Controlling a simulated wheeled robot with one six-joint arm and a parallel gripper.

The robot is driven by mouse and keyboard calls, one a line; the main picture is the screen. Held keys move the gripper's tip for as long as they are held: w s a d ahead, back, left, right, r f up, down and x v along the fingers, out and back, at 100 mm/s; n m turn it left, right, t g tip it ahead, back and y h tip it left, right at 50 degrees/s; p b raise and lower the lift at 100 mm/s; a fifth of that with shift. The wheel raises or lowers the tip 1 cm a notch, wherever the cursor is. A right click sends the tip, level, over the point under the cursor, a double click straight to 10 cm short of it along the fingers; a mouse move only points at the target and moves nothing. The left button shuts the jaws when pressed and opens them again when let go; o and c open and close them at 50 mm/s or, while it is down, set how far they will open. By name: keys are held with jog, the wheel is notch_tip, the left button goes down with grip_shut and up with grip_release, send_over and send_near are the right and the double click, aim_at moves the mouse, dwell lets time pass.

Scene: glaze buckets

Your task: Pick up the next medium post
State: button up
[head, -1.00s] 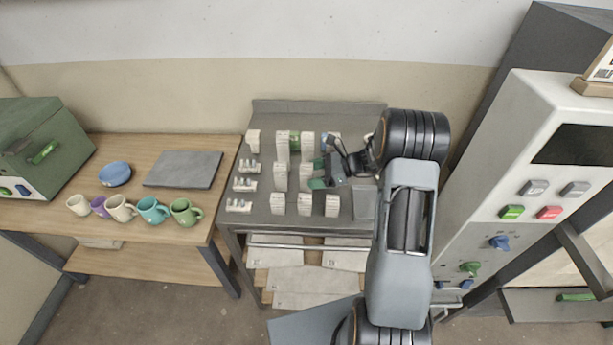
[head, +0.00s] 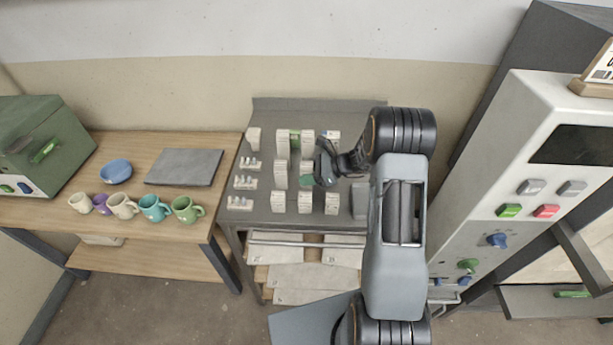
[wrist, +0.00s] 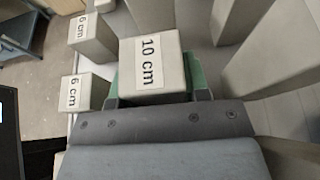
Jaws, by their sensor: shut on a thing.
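My gripper (wrist: 155,88) is shut on a pale grey medium post (wrist: 150,62) labelled "10 cm", with green finger pads on both sides of it. In the head view my gripper (head: 308,181) is at the middle row of posts, and it partly hides the held post. I cannot tell whether the post is off the bench. Another post (head: 280,175) of similar height stands to its left. Short posts labelled "6 cm" (wrist: 90,38) stand near it in the wrist view; the front row (head: 305,202) stands apart from my gripper in the head view.
Taller posts (head: 282,142) stand behind on the grey metal bench (head: 262,212). Small racks of cones (head: 243,182) line its left side. A wooden table (head: 60,212) with mugs is at left. A white control cabinet (head: 480,215) is at right.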

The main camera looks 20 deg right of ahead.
jog(key=shift+c, duration=1.7)
jog(key=shift+r, duration=0.1)
